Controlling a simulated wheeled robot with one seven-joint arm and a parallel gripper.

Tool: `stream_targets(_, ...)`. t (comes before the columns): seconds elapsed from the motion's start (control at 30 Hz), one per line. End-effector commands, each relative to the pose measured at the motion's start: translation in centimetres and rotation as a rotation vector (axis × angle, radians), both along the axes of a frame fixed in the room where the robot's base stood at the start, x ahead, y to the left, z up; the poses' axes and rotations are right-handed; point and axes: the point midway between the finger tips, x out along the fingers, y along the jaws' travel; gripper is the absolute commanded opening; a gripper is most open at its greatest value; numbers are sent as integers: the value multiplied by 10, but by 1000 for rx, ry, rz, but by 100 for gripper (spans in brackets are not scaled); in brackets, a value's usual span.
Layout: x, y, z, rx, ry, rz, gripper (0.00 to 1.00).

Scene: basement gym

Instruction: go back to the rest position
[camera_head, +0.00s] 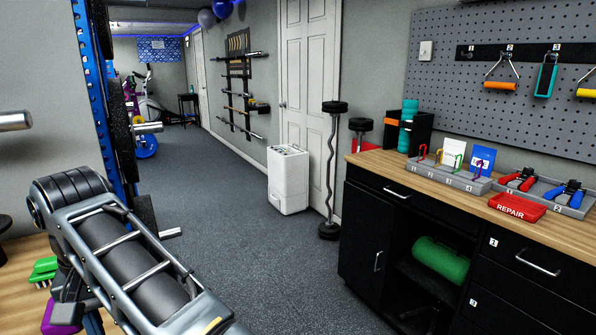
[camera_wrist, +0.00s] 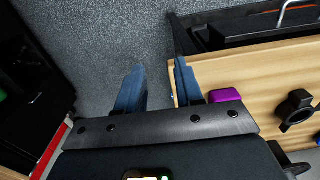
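My gripper (camera_wrist: 160,68) shows in the wrist view, with two blue fingers spread apart and nothing between them. It is open and empty. The dark grey floor lies behind the left finger and the gap, and the edge of a wooden top (camera_wrist: 255,72) lies beside the right finger. In the head view my arm fills the lower left and runs off the bottom edge, and the gripper itself does not show there.
A purple object (camera_wrist: 225,95) and a black knobbed object (camera_wrist: 297,110) are on the wooden top. On the right stands a black cabinet (camera_head: 365,228) with a wooden top, a grey hook tray (camera_head: 450,175) and a red REPAIR tray (camera_head: 517,207). The middle floor is clear.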

Motion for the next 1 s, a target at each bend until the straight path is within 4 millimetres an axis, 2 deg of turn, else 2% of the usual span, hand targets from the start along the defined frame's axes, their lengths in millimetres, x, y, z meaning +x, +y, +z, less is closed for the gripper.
stream_targets(0.37,-6,-10,-57,90,-3,-5,36)
stream_targets(0.57,-14,-22,-103,174,-14,-19,36)
stream_targets(0.8,-37,-56,-180,339,-61,-74,36)
stream_targets(1.0,-63,-98,-230,469,-139,-154,36)
